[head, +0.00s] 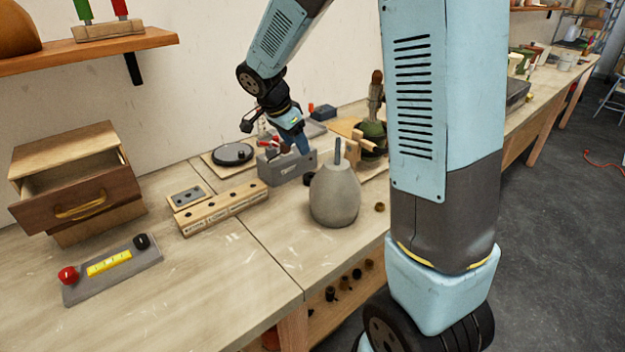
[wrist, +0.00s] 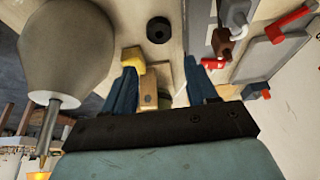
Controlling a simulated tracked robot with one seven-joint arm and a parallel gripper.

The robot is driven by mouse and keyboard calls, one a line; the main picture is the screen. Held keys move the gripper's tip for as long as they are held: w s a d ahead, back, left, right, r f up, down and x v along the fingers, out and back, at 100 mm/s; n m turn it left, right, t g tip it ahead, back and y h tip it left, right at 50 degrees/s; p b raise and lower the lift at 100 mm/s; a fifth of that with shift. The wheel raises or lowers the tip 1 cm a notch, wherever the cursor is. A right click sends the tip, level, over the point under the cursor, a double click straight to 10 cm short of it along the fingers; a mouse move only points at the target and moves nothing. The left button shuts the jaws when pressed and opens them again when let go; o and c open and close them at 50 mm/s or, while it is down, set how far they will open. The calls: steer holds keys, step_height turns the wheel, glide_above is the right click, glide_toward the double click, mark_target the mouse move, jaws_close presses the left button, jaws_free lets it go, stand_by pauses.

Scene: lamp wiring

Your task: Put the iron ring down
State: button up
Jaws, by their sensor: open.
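A dark ring with a hole in its middle (wrist: 160,30), which looks like the iron ring, lies flat on the pale bench top in the wrist view, beyond my fingertips and apart from them. In the head view my gripper (head: 300,144) is over the back of the bench, behind the grey lamp body and close above a grey box.
The rounded grey lamp body (head: 335,195) stands in front, with its stem up; it shows large in the wrist view (wrist: 68,45). Nearby are the grey box (head: 285,172), a wooden block with holes (head: 222,209) and a round black disc (head: 233,153).

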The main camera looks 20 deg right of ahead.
mark_target(309, 173)
steer(key=x, duration=1.3)
steer(key=shift+a+f, duration=0.15)
steer(key=shift+c, duration=0.3)
steer(key=c, duration=0.9)
